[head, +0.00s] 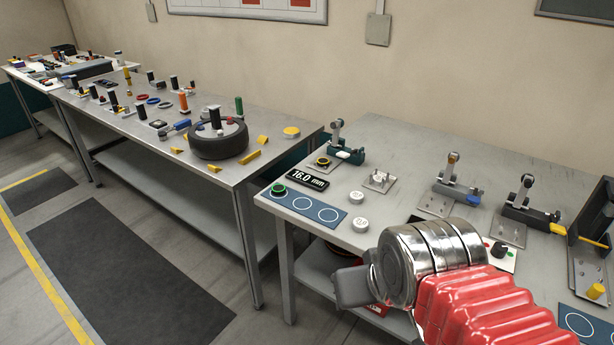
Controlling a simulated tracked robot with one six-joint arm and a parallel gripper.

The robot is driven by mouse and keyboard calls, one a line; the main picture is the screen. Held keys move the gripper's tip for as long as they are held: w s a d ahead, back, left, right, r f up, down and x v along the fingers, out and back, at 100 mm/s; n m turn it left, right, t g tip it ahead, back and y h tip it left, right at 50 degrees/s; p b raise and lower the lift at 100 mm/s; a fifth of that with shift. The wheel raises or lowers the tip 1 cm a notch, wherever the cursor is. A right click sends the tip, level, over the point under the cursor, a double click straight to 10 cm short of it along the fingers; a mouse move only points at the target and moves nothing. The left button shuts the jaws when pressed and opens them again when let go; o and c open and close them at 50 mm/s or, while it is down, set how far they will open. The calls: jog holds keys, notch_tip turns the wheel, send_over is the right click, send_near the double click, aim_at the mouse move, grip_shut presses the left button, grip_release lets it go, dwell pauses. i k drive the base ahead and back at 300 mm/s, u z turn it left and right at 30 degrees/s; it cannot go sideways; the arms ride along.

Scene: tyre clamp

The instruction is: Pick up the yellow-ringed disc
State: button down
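A small dark disc with a yellow ring (323,161) sits at the foot of a toggle clamp (346,150) near the back left of the near grey workbench. My gripper (352,287) is at the bottom centre of the head view, in front of the bench's front edge and well apart from the disc. Only a dark grey part of it shows beyond my metallic wrist. Its fingertips cannot be made out, so its opening is unclear.
A display reading 16.0 mm (306,178) is near the disc. A blue strip with circles (314,209) carries a green-ringed disc (278,189). White round weights (357,196) and more clamps (456,180) stand to the right. A tyre (218,142) lies on the left bench.

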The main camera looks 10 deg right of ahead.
aim_at(321, 162)
jog(key=u, duration=0.05)
jog(key=i, duration=1)
jog(key=z, duration=0.05)
